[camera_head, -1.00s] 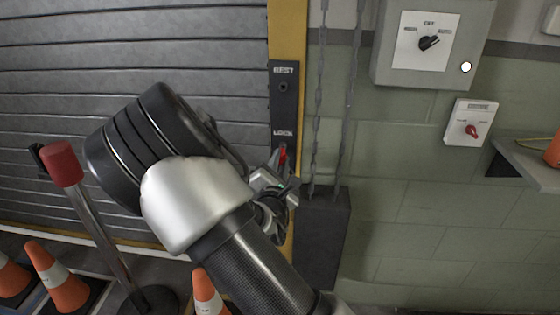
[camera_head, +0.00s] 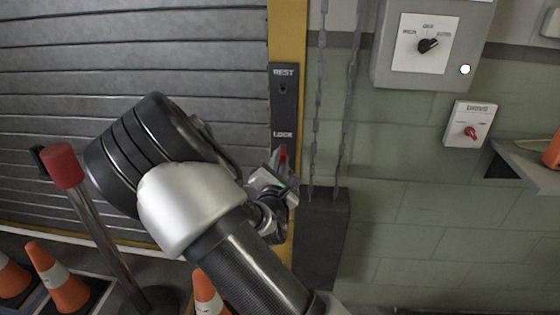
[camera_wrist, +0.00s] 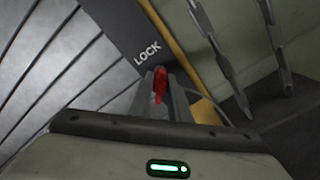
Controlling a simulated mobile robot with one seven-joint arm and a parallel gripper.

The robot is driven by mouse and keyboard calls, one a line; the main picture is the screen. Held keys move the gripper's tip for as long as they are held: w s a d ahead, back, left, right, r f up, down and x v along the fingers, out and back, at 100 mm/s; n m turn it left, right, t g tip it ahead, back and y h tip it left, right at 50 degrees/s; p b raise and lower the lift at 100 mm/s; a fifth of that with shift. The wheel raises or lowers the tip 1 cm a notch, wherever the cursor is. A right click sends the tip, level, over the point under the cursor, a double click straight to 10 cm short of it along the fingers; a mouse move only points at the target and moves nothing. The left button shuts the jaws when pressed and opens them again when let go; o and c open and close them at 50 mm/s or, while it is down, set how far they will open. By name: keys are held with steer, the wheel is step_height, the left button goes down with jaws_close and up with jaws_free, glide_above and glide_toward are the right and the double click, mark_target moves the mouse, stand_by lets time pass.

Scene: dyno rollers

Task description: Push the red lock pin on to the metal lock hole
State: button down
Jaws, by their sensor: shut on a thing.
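The red lock pin (camera_head: 283,154) is at the lower end of the dark lock plate, just below the word LOCK. In the wrist view the red pin (camera_wrist: 159,84) sits between the two fingers of my gripper (camera_wrist: 160,94), which is shut on it. My gripper (camera_head: 281,163) also shows in the head view, at the plate's lower end. The lock plate (camera_head: 284,108) is upright on the yellow door frame, with REST at its top and LOCK lower down. A round dark hole (camera_head: 283,89) shows under REST. The metal lock hole near LOCK is hidden by the pin and my gripper.
A grey shutter door (camera_head: 60,90) is at the left. Chains (camera_head: 347,110) hang right of the plate into a dark box (camera_head: 322,235). Grey and white switch boxes (camera_head: 430,45) are on the wall. A red-topped post (camera_head: 66,165) and orange cones (camera_head: 62,285) stand lower left.

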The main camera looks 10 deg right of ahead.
steer(key=shift+w+d, duration=0.1)
steer(key=shift+w, duration=0.25)
steer(key=c, duration=1.6)
jaws_free()
steer(key=shift+p+v, duration=3.2)
steer(key=shift+v, duration=5.5)
